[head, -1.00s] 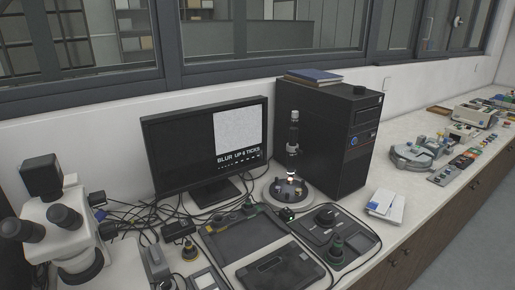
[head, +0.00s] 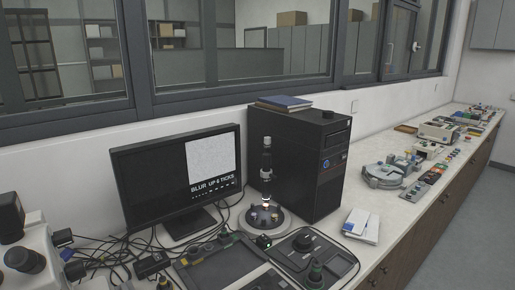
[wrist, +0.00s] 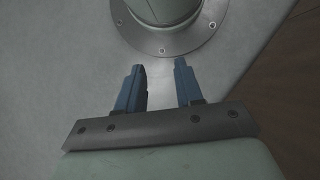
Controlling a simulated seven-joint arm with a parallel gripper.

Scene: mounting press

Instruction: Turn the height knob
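My gripper (wrist: 160,86) shows only in the wrist view. Its two blue fingers are apart with nothing between them. A small optical instrument on a round base (head: 262,219) stands in front of the computer tower in the head view, with a lit spot low on its column. I cannot tell which of the knobs is the height knob. The monitor (head: 140,190) reads "BLUR UP" and a number of ticks.
The black computer tower (head: 325,170) has a blue book (head: 286,102) on top. A dark tray (head: 224,264) and loose cables lie before the monitor. A white microscope (head: 35,265) is cut off at left. A bolted round flange (wrist: 166,38) lies beyond the fingers.

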